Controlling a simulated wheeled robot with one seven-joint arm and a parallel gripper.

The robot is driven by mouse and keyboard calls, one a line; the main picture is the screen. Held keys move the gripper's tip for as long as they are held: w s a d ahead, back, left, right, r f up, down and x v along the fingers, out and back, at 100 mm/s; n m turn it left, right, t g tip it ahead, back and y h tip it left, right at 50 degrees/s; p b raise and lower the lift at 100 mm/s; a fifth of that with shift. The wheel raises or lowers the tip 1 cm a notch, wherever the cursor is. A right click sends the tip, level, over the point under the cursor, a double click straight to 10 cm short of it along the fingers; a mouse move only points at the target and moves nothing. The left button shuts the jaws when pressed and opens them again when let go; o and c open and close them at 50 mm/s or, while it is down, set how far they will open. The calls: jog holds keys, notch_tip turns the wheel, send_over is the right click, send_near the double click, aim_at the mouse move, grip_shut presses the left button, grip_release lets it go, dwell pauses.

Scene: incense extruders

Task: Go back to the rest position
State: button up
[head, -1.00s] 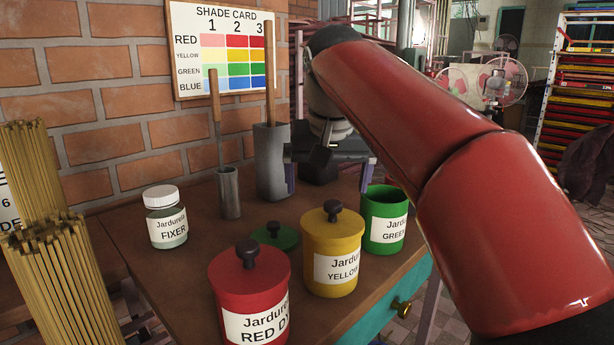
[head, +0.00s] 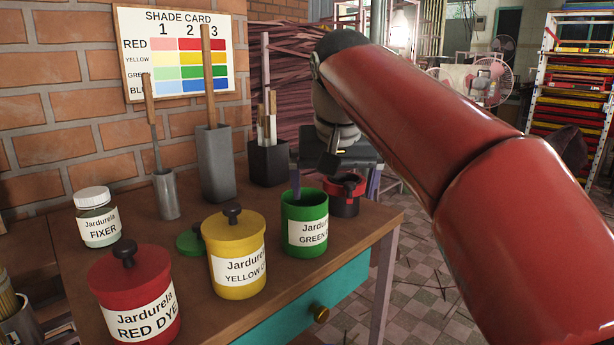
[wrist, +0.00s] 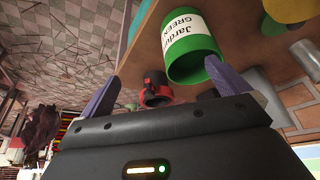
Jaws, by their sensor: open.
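My gripper (head: 335,182) is open and empty, its two purple fingers pointing down above the right part of the table. It also shows in the wrist view (wrist: 162,72). In the head view, the left finger overlaps the open green dye jar (head: 305,225); I cannot tell whether they touch. A small black pot with a red rim (head: 345,203) shows below and between the fingers. In the wrist view, the green jar (wrist: 192,50) appears beside one finger and the pot (wrist: 156,88) between them. My red arm reaches in from the right.
The table (head: 225,305) also holds a yellow jar (head: 238,270), a red jar (head: 135,305), a green lid (head: 190,241), a fixer jar (head: 98,226) and grey holders with sticks (head: 216,165). A shade card (head: 180,60) hangs on the brick wall.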

jog(key=s+d+f+p, duration=0.2)
jog(key=s+d+f, duration=0.1)
jog(key=s+f, duration=0.2)
jog(key=s+d+f+p, duration=0.3)
jog(key=s+d+f, duration=0.1)
jog(key=s, duration=0.5)
jog(key=s+d+f+t+p, duration=0.1)
jog(key=s+d+f+p, duration=0.1)
jog(key=s+d+f, duration=0.2)
jog(key=s+f, duration=0.2)
jog(key=s, duration=0.1)
jog(key=shift+s+f+p, duration=0.15)
jog(key=shift+f+p, duration=0.05)
jog(key=shift+p, duration=0.2)
